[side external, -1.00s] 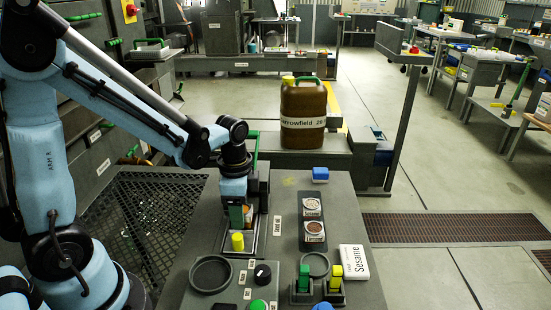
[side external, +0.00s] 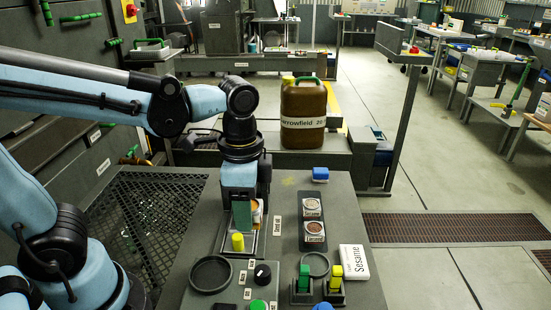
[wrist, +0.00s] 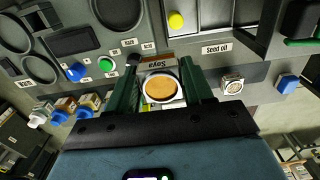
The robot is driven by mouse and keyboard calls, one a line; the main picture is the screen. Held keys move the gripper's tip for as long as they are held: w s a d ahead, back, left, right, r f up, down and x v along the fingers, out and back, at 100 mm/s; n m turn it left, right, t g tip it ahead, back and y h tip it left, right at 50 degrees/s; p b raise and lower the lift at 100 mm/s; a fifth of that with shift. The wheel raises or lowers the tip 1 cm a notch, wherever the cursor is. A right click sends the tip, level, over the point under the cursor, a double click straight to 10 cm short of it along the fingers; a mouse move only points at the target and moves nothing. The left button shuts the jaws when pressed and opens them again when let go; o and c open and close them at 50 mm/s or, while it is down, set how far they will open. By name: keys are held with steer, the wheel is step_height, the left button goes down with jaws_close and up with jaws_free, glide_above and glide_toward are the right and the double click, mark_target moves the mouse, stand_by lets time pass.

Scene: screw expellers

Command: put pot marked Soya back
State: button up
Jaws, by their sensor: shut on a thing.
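A round pot (wrist: 160,89) with orange-tan contents sits between the two green fingers of my gripper (wrist: 160,68). Its label reads Soya, upside down in the wrist view. In the side view my gripper (side external: 243,216) points down over the left part of the grey worktop, near a shallow metal tray (side external: 239,252). A sliver of the pot (side external: 257,212) shows beside the fingers; the rest is hidden. My gripper is shut on the pot. I cannot tell whether its base touches anything. A dark rack (side external: 305,244) to the right holds two pots with labels I cannot read surely.
A yellow cap-like piece (side external: 238,242) is close in front of my gripper. A Sesame card (side external: 354,262) lies right. A brown canister (side external: 304,113) stands behind.

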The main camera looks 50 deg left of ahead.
steer(key=shift+s+d+r, duration=0.1)
steer(key=shift+d+r, duration=0.3)
steer(key=shift+d, duration=0.15)
steer(key=w+d+f, duration=0.2)
steer(key=w, duration=1.7)
steer(key=w+a+f, duration=0.1)
steer(key=a+f, duration=0.1)
steer(key=a, duration=0.1)
steer(key=w+a+f, duration=0.2)
steer(key=a, duration=0.1)
steer(key=w+a+f, duration=0.2)
steer(key=a, duration=0.1)
steer(key=shift+w+a+f, duration=0.25)
steer(key=shift+a+f, duration=0.05)
steer(key=shift+a, duration=0.1)
steer(key=shift+f, duration=2)
steer(key=shift+f, duration=0.15)
steer(key=o, duration=1)
